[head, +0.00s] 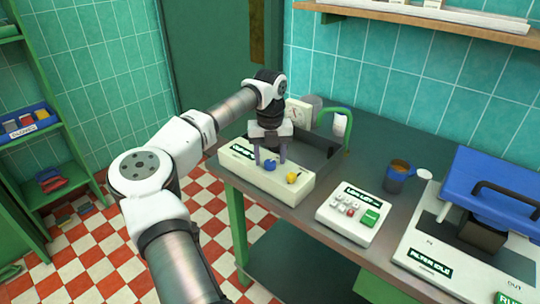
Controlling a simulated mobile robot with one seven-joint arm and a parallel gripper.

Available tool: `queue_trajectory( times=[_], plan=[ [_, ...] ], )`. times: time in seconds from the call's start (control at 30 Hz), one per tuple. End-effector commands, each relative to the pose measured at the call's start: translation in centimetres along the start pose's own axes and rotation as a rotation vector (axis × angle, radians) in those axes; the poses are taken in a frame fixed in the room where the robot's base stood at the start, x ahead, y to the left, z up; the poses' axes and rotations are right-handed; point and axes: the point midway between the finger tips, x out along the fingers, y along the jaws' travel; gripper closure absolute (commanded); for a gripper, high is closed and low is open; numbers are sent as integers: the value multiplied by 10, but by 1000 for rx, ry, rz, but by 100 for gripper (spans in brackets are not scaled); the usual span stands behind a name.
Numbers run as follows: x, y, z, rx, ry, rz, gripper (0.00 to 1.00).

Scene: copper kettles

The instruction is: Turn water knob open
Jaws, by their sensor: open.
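A cream panel (236,166) with a dark label stands along the table's front left edge. A blue knob (270,166) and a yellow knob (292,178) are on it; the blue one may be the water knob, but no marking on it is readable. My gripper (269,160) points down with its fingers apart, just above and behind the blue knob. Whether the fingers touch the knob I cannot tell. A green tap (337,112) curves over a dark basin (318,157) behind the panel, partly hidden by my gripper.
A cream keypad box (352,218) stands right of the panel. A white box with a dial (299,112) is behind my gripper. Shelves (30,130) line the left wall.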

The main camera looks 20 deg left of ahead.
Motion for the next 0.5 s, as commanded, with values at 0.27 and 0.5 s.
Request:
queue_trajectory(
  times=[0.27,0.5],
  plan=[
    [9,0,0,1,-1,-1,48],
    [9,0,0,1,-1,0,61]
  ],
)
